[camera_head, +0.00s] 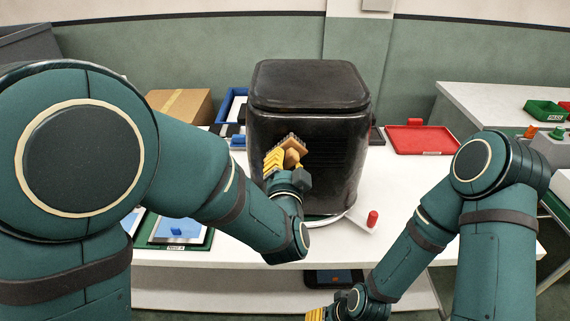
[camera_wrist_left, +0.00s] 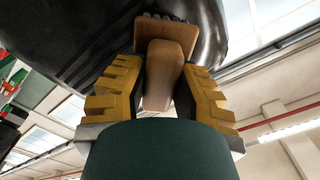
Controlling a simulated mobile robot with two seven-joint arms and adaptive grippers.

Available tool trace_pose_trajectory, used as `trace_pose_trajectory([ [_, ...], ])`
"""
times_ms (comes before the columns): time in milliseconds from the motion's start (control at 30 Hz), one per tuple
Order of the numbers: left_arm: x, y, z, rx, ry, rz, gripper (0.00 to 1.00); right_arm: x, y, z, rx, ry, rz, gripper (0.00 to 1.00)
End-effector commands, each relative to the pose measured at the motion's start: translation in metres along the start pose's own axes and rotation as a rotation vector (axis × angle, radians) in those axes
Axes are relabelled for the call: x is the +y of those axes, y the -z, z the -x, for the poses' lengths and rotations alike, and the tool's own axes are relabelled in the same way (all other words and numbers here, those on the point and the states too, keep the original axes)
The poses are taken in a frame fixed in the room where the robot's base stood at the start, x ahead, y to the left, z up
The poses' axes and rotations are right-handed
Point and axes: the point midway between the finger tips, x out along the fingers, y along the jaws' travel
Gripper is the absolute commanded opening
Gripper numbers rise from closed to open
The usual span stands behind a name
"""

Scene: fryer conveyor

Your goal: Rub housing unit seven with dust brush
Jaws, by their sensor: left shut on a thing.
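The housing unit (camera_head: 335,170) is a dark, glossy, rounded box standing upright on the white table. My left gripper (camera_head: 279,163) is in front of its left front side, shut on the dust brush (camera_head: 293,146), which has a tan wooden body and dark bristles. In the left wrist view the brush (camera_wrist_left: 165,62) sits between the yellow fingers of the gripper (camera_wrist_left: 160,90), its bristle end up against or very near the dark housing (camera_wrist_left: 90,50); I cannot tell whether they touch. My right gripper (camera_head: 318,313) is low at the bottom edge, mostly cut off.
A red tray (camera_head: 420,139) lies right of the housing, and a red-knobbed part (camera_head: 372,219) stands at its front right. A cardboard box (camera_head: 183,105) and a blue bin (camera_head: 228,103) are behind left. Green bins (camera_head: 545,110) are on the right table.

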Motion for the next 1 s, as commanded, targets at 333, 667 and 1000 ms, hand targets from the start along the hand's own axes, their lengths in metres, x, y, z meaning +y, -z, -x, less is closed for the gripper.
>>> trace_pose_trajectory([
  [333, 0.000, 0.000, -0.006, 0.000, 0.001, 0.000, 0.00, 0.000, 0.000, 0.000, 0.000, 0.000, 0.000, 0.59],
  [667, 0.011, 0.010, -0.005, 0.001, 0.000, -0.001, 0.00, -0.001, 0.000, 0.001, 0.000, 0.000, 0.000, 0.59],
  [1000, 0.028, 0.027, -0.004, 0.000, 0.000, 0.000, 0.00, -0.001, 0.000, 0.003, 0.000, 0.000, 0.000, 0.59],
])
